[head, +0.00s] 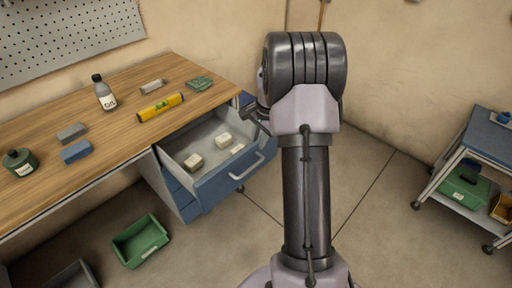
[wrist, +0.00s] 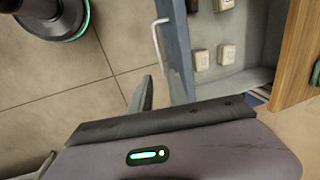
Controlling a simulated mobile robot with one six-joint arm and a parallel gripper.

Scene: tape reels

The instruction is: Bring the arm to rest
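My arm (head: 306,190) stands upright in the middle of the head view, bent over at its top joint. My gripper (head: 258,122) shows only partly there, left of the arm and near the open drawer, with much of it hidden behind the arm. In the wrist view my gripper's two grey fingers (wrist: 160,91) stand apart with nothing between them, so it is open. They appear close to the drawer's blue front and its handle (wrist: 158,45); I cannot tell whether they touch.
The blue drawer (head: 232,178) stands open under the wooden workbench (head: 110,130), with small cream boxes (head: 193,161) inside. A green bin (head: 141,240) lies on the floor at left. A cart (head: 490,135) stands at far right. Floor right of my arm is clear.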

